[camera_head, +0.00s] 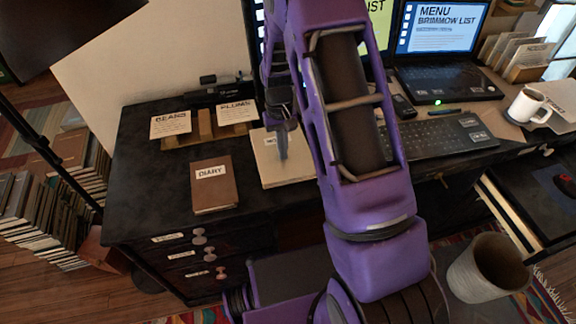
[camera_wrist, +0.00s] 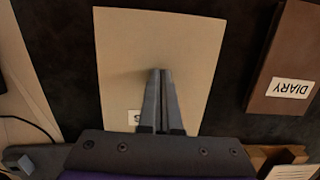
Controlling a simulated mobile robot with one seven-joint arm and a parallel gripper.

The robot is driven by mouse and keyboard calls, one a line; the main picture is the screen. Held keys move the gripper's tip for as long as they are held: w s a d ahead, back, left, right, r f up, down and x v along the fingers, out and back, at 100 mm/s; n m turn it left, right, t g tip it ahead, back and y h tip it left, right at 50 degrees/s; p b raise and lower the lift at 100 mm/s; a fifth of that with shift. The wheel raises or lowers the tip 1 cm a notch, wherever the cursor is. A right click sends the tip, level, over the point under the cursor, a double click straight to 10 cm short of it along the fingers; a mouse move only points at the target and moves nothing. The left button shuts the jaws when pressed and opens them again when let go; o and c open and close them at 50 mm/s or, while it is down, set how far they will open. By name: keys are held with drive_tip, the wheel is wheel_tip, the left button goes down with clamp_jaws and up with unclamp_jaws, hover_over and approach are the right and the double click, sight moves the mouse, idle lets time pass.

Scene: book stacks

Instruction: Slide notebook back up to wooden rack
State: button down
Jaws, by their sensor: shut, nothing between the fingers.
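The notebook (camera_head: 290,172) is pale cream and lies flat on the dark desk, partly behind my arm in the head view. Its label is half covered by my fingers. In the wrist view the notebook (camera_wrist: 130,55) fills the middle. My gripper (camera_head: 283,155) is shut and empty, pointing down over the notebook; it also shows in the wrist view (camera_wrist: 160,72). I cannot tell whether the fingertips touch the cover. The wooden rack (camera_head: 206,126) stands behind and left of the notebook, with cards on it; a part shows in the wrist view (camera_wrist: 262,158).
A brown diary (camera_head: 214,190) lies left of the notebook, with a gap of bare desk between. A keyboard (camera_head: 445,138), a laptop (camera_head: 445,82) and a white mug (camera_head: 527,106) are to the right. A dark lamp (camera_head: 60,30) hangs at upper left.

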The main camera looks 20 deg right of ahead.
drive_tip(key=shift+s+f, duration=0.15)
drive_tip(key=shift+f, duration=0.2)
